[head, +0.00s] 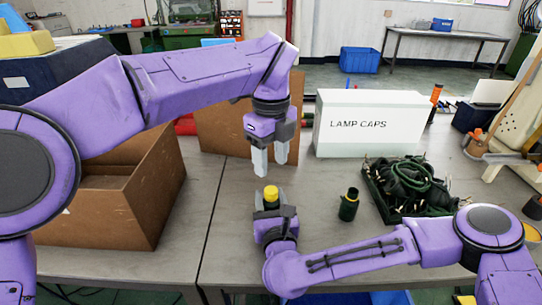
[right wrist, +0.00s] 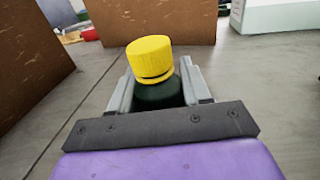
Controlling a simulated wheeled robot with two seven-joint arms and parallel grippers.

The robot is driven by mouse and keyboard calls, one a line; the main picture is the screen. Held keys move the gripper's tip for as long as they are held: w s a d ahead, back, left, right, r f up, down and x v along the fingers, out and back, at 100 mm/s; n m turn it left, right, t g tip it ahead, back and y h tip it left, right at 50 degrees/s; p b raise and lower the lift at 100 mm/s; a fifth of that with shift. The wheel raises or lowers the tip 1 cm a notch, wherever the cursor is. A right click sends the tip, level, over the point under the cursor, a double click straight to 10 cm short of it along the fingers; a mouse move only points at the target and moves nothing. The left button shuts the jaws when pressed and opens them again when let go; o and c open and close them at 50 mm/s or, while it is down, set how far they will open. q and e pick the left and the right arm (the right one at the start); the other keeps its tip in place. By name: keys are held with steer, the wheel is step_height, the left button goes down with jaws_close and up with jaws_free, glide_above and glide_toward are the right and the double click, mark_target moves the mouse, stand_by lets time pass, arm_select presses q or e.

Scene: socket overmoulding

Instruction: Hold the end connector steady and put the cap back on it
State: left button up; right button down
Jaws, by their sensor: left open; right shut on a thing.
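The end connector (right wrist: 158,95), a dark green cylinder, stands between the two grey fingers of my right gripper (right wrist: 156,78), which is shut on it. The yellow cap (right wrist: 150,58) with a ribbed side sits on top of the connector, looking slightly tilted in the right wrist view. I cannot tell how firmly it is seated. In the head view the yellow cap (head: 271,193) shows between the fingers of my right gripper (head: 270,201). My left gripper (head: 270,168) is open and empty, pointing down just above the cap, apart from it.
Another dark connector (head: 349,205) stands on the table to the right. A dark tray (head: 384,208) of tangled green cable lies beyond it. A white box (head: 368,133) marked LAMP CAPS stands behind, and a brown open box (head: 120,215) at left. The table between is clear.

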mark_target(271, 190)
arm_select(q)
step_height(271, 190, down, 8)
steer(key=shift+r, duration=0.1)
stand_by(0.4)
jaws_close()
steer(key=m, duration=0.3)
steer(key=shift+m, duration=0.4)
steer(key=m, duration=1)
steer(key=shift+m, duration=0.4)
steer(key=shift+o, duration=0.7)
jaws_free()
